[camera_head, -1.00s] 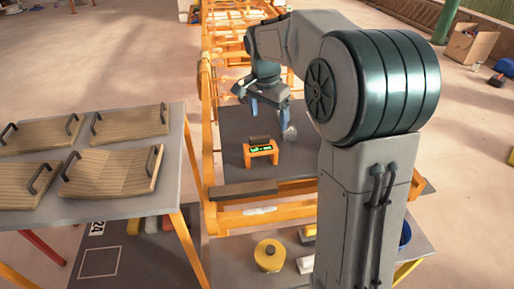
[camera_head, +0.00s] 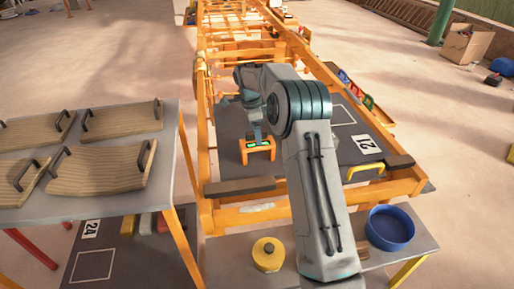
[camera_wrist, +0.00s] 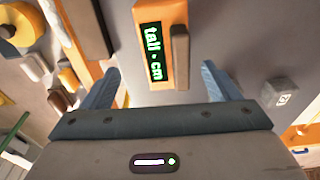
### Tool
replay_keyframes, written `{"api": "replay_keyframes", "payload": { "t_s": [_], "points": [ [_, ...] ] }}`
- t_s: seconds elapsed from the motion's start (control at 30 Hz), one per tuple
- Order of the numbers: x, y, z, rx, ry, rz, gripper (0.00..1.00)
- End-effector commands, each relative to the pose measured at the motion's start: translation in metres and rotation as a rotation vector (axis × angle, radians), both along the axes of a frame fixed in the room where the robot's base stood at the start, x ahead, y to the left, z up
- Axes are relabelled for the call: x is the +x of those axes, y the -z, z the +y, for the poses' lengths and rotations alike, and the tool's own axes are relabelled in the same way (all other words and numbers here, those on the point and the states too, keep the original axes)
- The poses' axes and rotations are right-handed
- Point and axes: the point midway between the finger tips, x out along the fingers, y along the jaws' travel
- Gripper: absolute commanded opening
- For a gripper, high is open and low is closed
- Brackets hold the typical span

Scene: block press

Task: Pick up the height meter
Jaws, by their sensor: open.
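The height meter (camera_head: 258,149) is an orange, bracket-shaped block with a green-lit display, standing on the dark grey work surface in the head view. In the wrist view the height meter (camera_wrist: 153,52) shows its "tall · cm" display and a brown bar along one side. My gripper (camera_wrist: 163,82) is open and empty, its two blue-grey fingers spread wide on either side of the meter's near end. In the head view my gripper (camera_head: 255,132) is right at the meter, just above or behind it. Contact cannot be made out, and my arm partly hides the gripper.
Orange frame rails (camera_head: 208,140) flank the work surface. A yellow handle (camera_head: 365,170) lies at its right. A blue bowl (camera_head: 390,228) and a yellow round piece (camera_head: 268,254) sit on the front shelf. Wooden boards (camera_head: 110,170) with black handles lie on the left table.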

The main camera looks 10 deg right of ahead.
Motion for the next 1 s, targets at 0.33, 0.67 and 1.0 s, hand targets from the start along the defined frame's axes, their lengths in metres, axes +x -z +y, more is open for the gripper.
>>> {"api": "replay_keyframes", "payload": {
  "t_s": [0.33,0.67,1.0],
  "points": [
    [0.001,0.032,-0.004,0.0,0.0,0.0,0.82],
    [0.007,0.075,-0.007,0.0,0.0,0.001,0.82],
    [0.007,0.079,-0.007,0.0,-0.002,-0.002,0.63]
  ]
}}
